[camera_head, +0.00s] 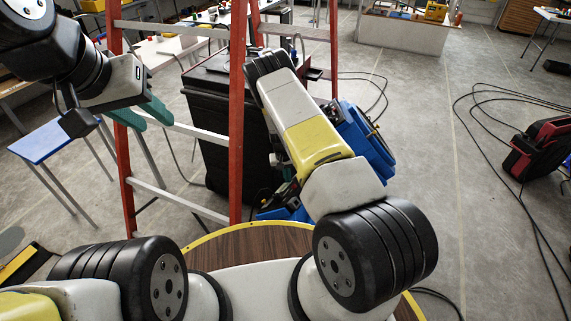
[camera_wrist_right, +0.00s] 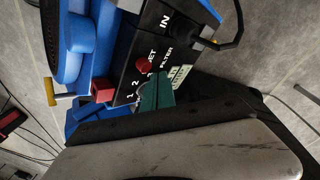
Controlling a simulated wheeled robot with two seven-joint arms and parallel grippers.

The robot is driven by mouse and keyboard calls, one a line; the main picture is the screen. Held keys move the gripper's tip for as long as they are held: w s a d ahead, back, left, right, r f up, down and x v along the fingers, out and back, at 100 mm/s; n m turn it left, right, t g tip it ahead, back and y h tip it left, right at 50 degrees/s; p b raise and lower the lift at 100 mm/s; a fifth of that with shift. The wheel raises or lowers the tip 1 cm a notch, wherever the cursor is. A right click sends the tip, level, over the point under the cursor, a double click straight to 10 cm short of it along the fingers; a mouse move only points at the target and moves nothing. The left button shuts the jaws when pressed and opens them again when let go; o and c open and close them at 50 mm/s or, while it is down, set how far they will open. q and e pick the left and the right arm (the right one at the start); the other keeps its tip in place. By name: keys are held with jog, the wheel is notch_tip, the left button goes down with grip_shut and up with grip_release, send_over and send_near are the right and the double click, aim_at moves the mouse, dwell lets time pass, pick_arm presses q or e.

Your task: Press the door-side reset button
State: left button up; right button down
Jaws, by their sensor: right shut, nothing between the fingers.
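In the right wrist view a black control panel (camera_wrist_right: 131,72) with white lettering sits on a blue machine (camera_wrist_right: 98,28). A round red button (camera_wrist_right: 143,64) stands on it by letters reading "SET". My right gripper (camera_wrist_right: 156,92) is shut and empty, its teal fingertips close to the red button; I cannot tell whether they touch it. In the head view the blue machine (camera_head: 366,140) is partly behind my right arm, which hides the panel and my right gripper. My left gripper (camera_head: 145,113) has teal fingers and hangs at the upper left, away from the machine; its opening is unclear.
A red square part (camera_wrist_right: 103,91) sits beside the panel. A red stepladder (camera_head: 236,120) stands between my arms, with a black case (camera_head: 215,125) behind it. A blue table (camera_head: 54,139) is at the left. Cables and a red-black case (camera_head: 540,148) lie at the right.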

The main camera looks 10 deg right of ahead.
dwell(0.5)
jog(key=shift+s+d+f, duration=0.2)
jog(key=shift+s+f, duration=0.05)
jog(key=shift+s+d+f, duration=0.25)
jog(key=shift+d+f, duration=0.05)
jog(key=shift+f, duration=0.05)
dwell(1.1)
jog(key=shift+w+a+r, duration=0.45)
jog(key=shift+a+r, duration=0.05)
jog(key=shift+r, duration=0.15)
jog(key=shift+w+a+r, duration=0.7)
jog(key=shift+r, duration=0.15)
jog(key=shift+w+a+r, duration=0.65)
jog(key=shift+r, duration=0.2)
